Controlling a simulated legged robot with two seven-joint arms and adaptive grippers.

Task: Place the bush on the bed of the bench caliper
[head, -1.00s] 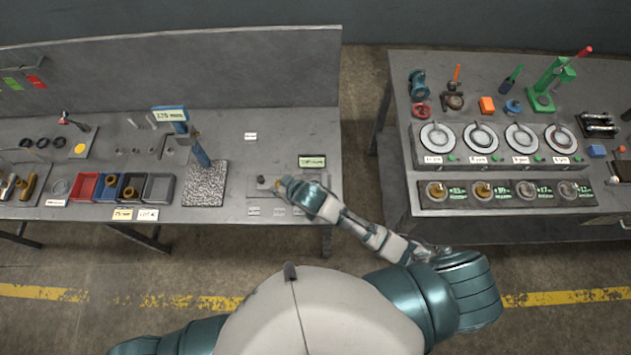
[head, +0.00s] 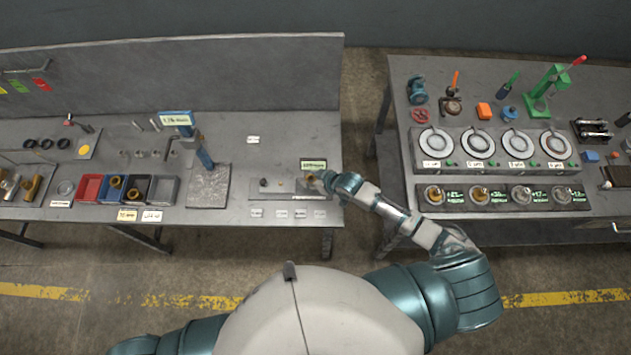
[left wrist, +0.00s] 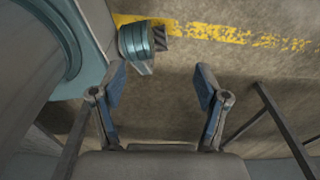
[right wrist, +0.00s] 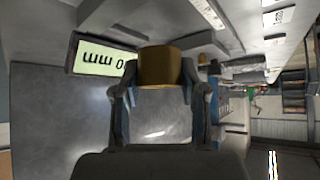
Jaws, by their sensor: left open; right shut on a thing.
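My right gripper (head: 318,180) is shut on a brass-coloured bush (head: 309,178) at the right end of the bench caliper (head: 292,194), in front of its display (head: 314,164). In the right wrist view the gripper (right wrist: 158,90) has a finger on either side of the bush (right wrist: 160,67), and the lit display (right wrist: 105,58) is close to its left. I cannot tell whether the bush touches the caliper bed or is just above it. My left gripper (left wrist: 160,90) is open and empty over the floor in the left wrist view; the head view does not show it.
On the same bench, a granite-like plate (head: 208,190) with a blue-topped gauge (head: 176,120) stands left of the caliper. Further left are red (head: 88,187) and grey (head: 163,190) bins. A second bench (head: 405,85) with several round dials stands across a gap to the right.

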